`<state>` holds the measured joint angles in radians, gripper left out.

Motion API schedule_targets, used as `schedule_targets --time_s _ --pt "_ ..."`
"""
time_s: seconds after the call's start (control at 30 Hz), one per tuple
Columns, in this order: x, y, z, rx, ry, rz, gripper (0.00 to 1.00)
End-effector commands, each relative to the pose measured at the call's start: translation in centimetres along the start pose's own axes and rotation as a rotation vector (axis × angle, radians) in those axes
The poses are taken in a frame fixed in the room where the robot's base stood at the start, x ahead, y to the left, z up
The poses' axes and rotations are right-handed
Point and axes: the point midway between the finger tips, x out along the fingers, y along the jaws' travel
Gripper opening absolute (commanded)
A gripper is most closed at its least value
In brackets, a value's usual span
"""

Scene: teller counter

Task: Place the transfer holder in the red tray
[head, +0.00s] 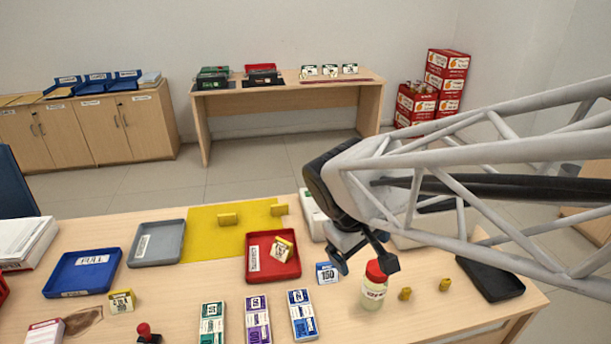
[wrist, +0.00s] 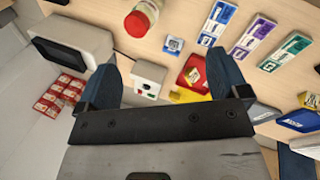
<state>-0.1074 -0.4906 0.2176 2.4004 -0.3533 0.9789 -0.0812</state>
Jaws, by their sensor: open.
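The red tray (head: 262,274) lies on the near counter, with a white label on its left side. A yellow holder with a white card (head: 284,249) stands tilted inside the tray, at its right part; its print is too small to read, so I cannot tell whether it is the transfer holder. A similar yellow holder with a card (head: 121,301) stands by the blue tray at the left. My gripper (head: 367,262) is open and empty, above the counter right of the red tray. The wrist view shows its spread fingers (wrist: 163,60) and the red tray (wrist: 186,80) beyond them.
A red-capped bottle (head: 374,290) stands just below my gripper, beside a blue-edged 150 card (head: 327,272). Note stacks (head: 257,320) lie in front. A grey tray (head: 157,243), a blue tray (head: 82,272) and a yellow mat (head: 205,236) lie left; a black tray (head: 490,279) lies right.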

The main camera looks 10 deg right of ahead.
Motion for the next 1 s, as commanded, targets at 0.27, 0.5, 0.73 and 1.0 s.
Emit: schedule_targets --time_s 0.27,0.5,0.73,1.0 --pt "-3.3 -1.4 5.0 0.322 0.135 -0.177 0.93" --pt "-4.3 -2.1 6.4 0.428 0.183 -0.242 0.93" --pt "-4.4 -2.2 6.4 0.433 0.185 -0.245 0.93" --pt "-4.4 -2.2 6.4 0.432 0.184 -0.244 0.93"
